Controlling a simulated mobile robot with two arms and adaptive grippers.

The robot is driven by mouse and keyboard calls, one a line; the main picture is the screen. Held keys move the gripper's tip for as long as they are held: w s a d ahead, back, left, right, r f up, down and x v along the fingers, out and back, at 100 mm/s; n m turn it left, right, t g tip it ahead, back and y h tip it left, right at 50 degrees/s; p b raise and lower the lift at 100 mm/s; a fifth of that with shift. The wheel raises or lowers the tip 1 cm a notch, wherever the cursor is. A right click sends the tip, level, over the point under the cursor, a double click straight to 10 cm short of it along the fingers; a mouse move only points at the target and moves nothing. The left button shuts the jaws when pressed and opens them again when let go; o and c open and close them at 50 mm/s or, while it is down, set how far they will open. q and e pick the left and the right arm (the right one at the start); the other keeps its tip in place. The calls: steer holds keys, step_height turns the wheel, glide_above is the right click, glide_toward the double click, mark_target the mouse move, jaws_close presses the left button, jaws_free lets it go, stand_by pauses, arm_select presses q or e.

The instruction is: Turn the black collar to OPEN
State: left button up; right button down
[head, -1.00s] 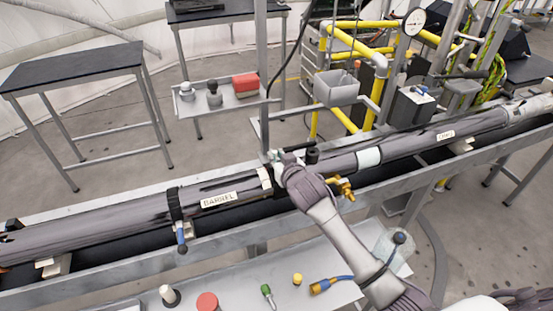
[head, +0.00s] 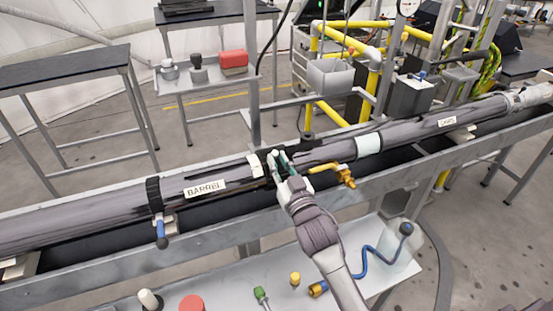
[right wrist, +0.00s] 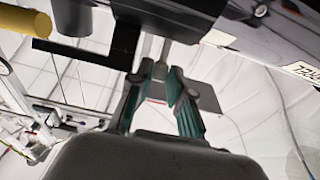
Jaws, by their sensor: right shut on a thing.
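The long grey tube lies in its cradle, with a BARREL label (head: 205,188) left of my right gripper. The black collar (head: 269,168) is the dark band beside a white ring, partly hidden by my right gripper. My right gripper (head: 280,158) is at the collar, its teal fingers pointing up and away. In the right wrist view, its fingers (right wrist: 168,80) stand close together beside a black L-shaped bar (right wrist: 95,55). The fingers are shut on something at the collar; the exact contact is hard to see. OPEN markings cannot be read. My left gripper is not in view.
A brass valve with a yellow lever (head: 346,177) sits right of the gripper. A black clamp with a blue handle (head: 161,233) is on the left of the tube. A front tray (head: 225,285) holds small caps and a blue hose. A grey post (head: 254,95) rises behind.

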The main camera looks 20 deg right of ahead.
steer(key=shift+s+f, duration=0.2)
steer(key=shift+f, duration=0.45)
steer(key=c, duration=1.3)
jaws_free()
steer(key=shift+c, duration=0.2)
steer(key=shift+w+r, duration=0.1)
steer(key=shift+w, duration=0.05)
steer(key=s+f, duration=0.1)
steer(key=s, duration=1.1)
steer(key=shift+d+f, duration=0.2)
steer(key=shift+f, duration=0.1)
